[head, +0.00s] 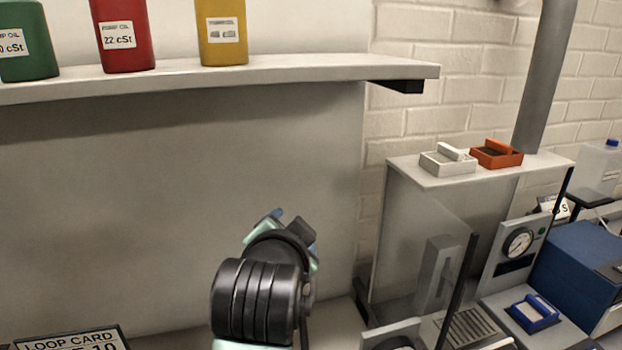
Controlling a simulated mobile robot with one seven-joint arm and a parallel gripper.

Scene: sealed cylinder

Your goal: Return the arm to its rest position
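My arm (258,300) rises from the bottom centre of the head view, with black ringed joints and pale teal parts. It points away from me, toward the grey back panel. Small blue and dark grey parts show at its far end, where my gripper (281,224) seems to be. The black joint hides most of it, and I cannot make out its fingers or whether they hold anything.
A shelf (270,72) above carries a green (28,40), a red (122,35) and a yellow bottle (221,32). At right, a clear-sided cabinet (425,178) bears white (448,162) and orange trays (496,154). A loop card (70,340) stands lower left.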

